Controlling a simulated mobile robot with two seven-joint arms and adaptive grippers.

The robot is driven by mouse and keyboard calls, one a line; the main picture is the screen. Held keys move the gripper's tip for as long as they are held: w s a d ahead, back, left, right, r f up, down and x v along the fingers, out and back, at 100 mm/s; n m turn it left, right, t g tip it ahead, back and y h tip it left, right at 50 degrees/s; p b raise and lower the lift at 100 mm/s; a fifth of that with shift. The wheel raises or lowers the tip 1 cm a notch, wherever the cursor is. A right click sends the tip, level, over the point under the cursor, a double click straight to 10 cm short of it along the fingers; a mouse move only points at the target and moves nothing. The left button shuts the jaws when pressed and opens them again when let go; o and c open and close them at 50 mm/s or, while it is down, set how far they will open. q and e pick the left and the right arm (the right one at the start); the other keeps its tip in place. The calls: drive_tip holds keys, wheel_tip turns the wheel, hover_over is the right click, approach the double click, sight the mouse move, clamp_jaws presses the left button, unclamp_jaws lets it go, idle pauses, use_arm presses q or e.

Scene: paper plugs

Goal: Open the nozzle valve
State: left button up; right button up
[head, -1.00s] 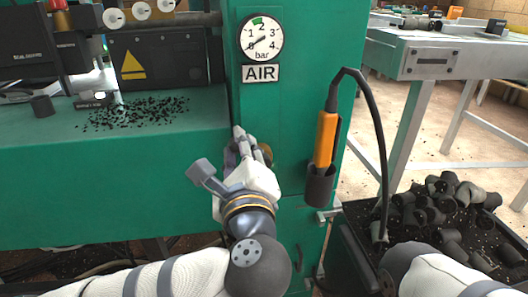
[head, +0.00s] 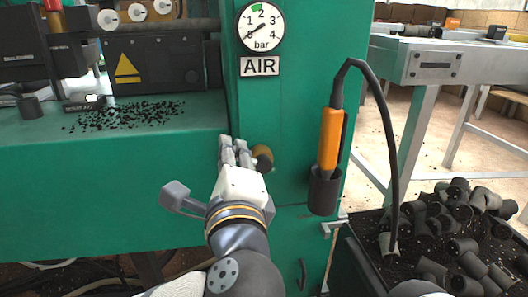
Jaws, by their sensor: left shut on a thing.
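A round brass-brown valve knob (head: 264,157) sits on the green machine front below the AIR sign (head: 260,66). My left gripper (head: 235,149) is at the knob, with its fingers up against the panel just left of the visible part. It is shut on the knob, but the contact is mostly hidden by the fingers. The round bar gauge (head: 261,27) is above; its needle seems to point to the lower left. An orange-handled tool (head: 331,140) stands in a dark holder (head: 324,192) to the right, with a black hose. My right gripper is out of view.
A dark tray (head: 345,232) with a heap of black plugs (head: 462,225) stands at the lower right. A grey metal table (head: 420,42) is behind it. Black crumbs (head: 130,115) lie on the green ledge at left.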

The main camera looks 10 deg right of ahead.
use_arm(q)
drive_tip(key=shift+a+f+n+b, duration=0.15)
drive_tip(key=shift+f+n+b, duration=0.55)
drive_tip(key=shift+n+b, duration=0.3)
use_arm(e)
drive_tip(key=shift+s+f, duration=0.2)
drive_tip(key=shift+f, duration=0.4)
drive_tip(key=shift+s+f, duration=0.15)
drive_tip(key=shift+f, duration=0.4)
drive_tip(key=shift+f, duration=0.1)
use_arm(q)
drive_tip(key=f+n+b, duration=0.1)
drive_tip(key=n+b, duration=0.1)
drive_tip(key=shift+f+b, duration=0.1)
drive_tip(key=shift+b, duration=0.25)
drive_tip(key=o, duration=0.9)
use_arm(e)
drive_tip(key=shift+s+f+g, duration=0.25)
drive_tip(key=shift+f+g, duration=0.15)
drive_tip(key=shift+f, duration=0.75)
